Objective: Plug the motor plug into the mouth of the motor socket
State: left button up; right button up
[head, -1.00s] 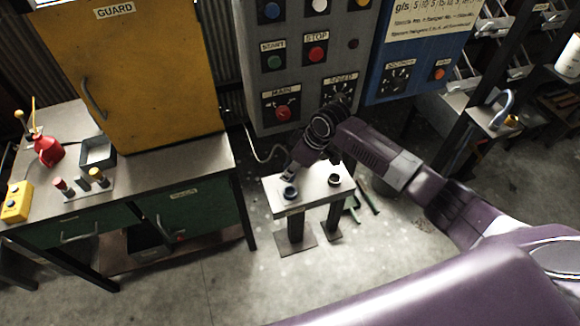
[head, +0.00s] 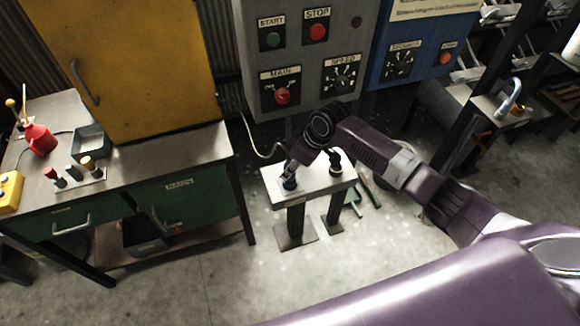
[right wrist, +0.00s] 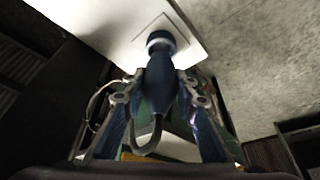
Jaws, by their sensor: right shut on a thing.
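My right gripper (head: 290,168) points down over the left part of a small pale stand (head: 318,184). In the right wrist view its fingers (right wrist: 160,108) are shut on the blue motor plug (right wrist: 160,85), with a grey cable curving from its rear. The plug's front is lined up with the motor socket (right wrist: 160,38), a round collar on the pale top. They look touching or nearly so; I cannot tell how deep the plug sits. In the head view the blue collar (head: 290,184) shows just under the fingertips. My left gripper is not in view.
A second dark round fitting (head: 335,168) stands on the right of the stand. Behind is a grey control panel (head: 310,60) with buttons and dials. A green workbench (head: 150,205) with a yellow guard cabinet (head: 130,70) is at the left. The floor in front is clear.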

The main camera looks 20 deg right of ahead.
jog(key=shift+p, duration=0.35)
jog(key=shift+s+f+b, duration=0.1)
jog(key=shift+f+b, duration=0.55)
jog(key=shift+f, duration=1.1)
dwell(2.4)
jog(key=o, duration=0.8)
jog(key=shift+o, duration=0.8)
jog(key=o, duration=0.4)
jog(key=shift+o, duration=0.2)
jog(key=v, duration=1.2)
